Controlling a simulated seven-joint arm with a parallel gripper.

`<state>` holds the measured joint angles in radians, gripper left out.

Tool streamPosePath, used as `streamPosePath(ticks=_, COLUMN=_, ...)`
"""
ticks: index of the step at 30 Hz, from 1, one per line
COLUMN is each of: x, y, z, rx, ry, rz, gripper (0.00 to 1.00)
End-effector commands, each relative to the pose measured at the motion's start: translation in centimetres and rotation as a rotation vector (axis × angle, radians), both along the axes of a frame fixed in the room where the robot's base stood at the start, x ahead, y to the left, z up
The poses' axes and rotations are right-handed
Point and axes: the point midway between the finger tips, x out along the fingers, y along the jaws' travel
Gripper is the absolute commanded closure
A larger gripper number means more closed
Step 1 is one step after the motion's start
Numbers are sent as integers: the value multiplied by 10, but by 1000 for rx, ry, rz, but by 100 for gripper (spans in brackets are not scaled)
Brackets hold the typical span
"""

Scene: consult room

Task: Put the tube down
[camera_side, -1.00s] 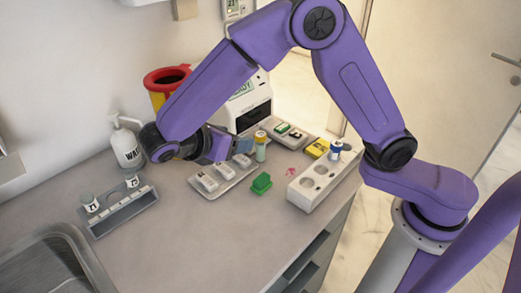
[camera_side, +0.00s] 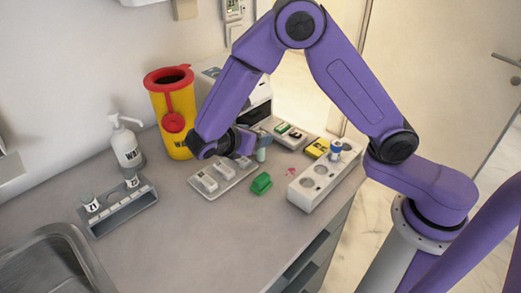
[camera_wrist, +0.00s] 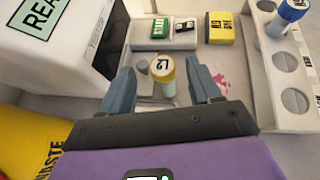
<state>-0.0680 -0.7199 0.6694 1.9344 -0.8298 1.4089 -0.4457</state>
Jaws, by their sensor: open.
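A tube with a yellow cap marked L2 (camera_wrist: 163,70) stands upright between my fingers in the wrist view. In the side view the pale body of this tube (camera_side: 261,155) shows beside the right end of a grey tray, its cap hidden by my gripper. My gripper (camera_side: 259,140) is open around it, and in the wrist view my gripper (camera_wrist: 160,78) has a gap on both sides of the cap. I cannot tell what the tube's foot rests on. A second tube with a blue cap (camera_side: 336,148) stands in a white rack (camera_side: 306,193).
The grey tray (camera_side: 212,194) holds white pieces. A yellow box (camera_side: 317,148) is behind the rack. A yellow waste bin (camera_side: 174,130), pump bottle (camera_side: 127,150) and grey holder (camera_side: 122,213) stand left. The front counter is clear.

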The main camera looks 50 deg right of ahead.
Motion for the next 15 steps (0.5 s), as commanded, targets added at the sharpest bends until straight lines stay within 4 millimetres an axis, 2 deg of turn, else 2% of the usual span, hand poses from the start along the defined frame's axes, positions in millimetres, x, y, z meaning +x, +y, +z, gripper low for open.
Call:
streamPosePath(ticks=5, x=1, y=-10, z=-8, rx=-2, ry=1, rz=-1, gripper=37)
streamPosePath(ticks=10, x=1, y=-29, z=-24, rx=-3, ry=3, rz=-2, gripper=37)
streamPosePath(ticks=15, x=5, y=-42, z=-31, rx=-1, ry=0, rz=-1, gripper=37)
